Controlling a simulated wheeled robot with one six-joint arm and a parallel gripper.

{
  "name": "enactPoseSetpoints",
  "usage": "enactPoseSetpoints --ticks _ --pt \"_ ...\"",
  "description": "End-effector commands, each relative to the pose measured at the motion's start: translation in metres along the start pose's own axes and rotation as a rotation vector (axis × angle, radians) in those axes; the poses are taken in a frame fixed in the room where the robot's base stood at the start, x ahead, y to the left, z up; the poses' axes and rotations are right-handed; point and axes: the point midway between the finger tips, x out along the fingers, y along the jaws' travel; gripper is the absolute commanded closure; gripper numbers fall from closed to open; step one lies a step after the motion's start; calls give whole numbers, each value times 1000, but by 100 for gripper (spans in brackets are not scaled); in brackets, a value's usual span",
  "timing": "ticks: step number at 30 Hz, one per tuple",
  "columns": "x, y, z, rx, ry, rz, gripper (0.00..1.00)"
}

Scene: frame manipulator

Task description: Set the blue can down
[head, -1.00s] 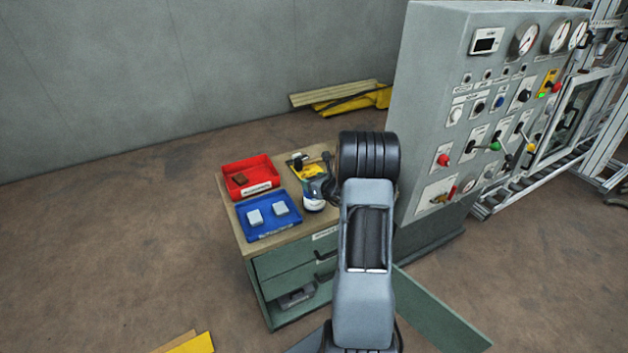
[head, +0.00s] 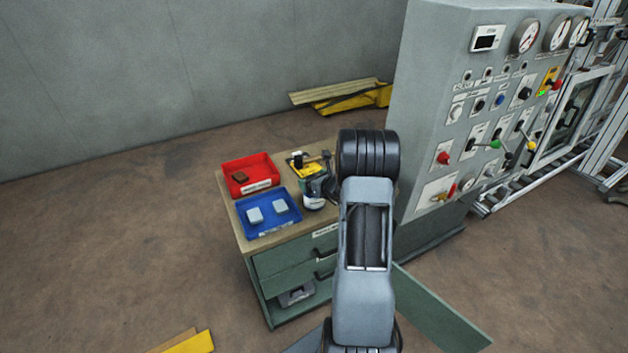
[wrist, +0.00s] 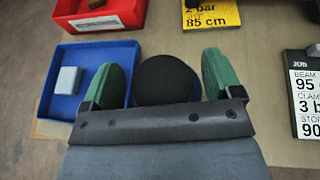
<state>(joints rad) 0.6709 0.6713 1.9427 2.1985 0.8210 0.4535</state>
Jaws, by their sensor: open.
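The blue can (head: 313,204) stands upright on the wooden top of the green cabinet, just right of the blue tray. In the wrist view its round black top (wrist: 166,80) lies between the green fingers, with a blue rim showing at the right. My gripper (wrist: 164,72) is open around the can, with a narrow gap showing on each side. In the head view my gripper (head: 318,184) is over the can and hides part of it. The can's base is hidden in the wrist view.
The blue tray (head: 271,231) holds two grey blocks. The red tray (head: 262,188) behind it holds a brown block. A yellow card (wrist: 212,12) lies behind the can, and a black-and-white job card (wrist: 305,90) lies at right. A grey control panel (head: 432,130) stands right of the cabinet.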

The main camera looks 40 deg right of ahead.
Motion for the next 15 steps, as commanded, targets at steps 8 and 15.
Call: enactPoseSetpoints --ticks 8,15 --pt "-34 -1 1 0 -1 -4 15" --pt "-81 -1 2 -1 -1 -4 15"
